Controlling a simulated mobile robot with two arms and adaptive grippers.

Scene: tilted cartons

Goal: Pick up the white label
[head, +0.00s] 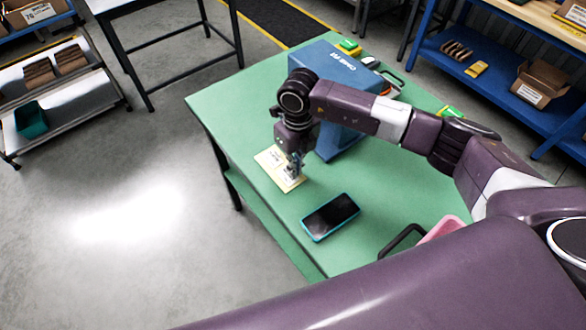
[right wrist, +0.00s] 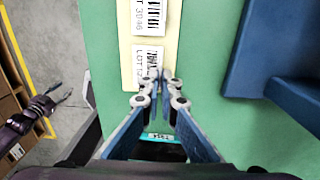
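A pale yellow backing sheet (head: 268,158) lies on the green table, with white printed labels on it. In the right wrist view, one white label (right wrist: 150,16) with a barcode is at the top of the sheet (right wrist: 128,60). A second white label (right wrist: 148,58) lies below it. My right gripper (head: 294,172) is over the sheet's near end. Its fingertips (right wrist: 160,80) are close together at the lower right edge of the second label and hide part of it. I cannot tell whether they pinch it. My left gripper (right wrist: 62,108) is open and empty, off the table's left side.
A dark phone-like device (head: 330,217) with a teal edge lies near the sheet. A blue machine (head: 340,70) stands behind my right arm. A pink container (head: 442,230) is near the table's right edge. The table (head: 225,110) is clear on the far left.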

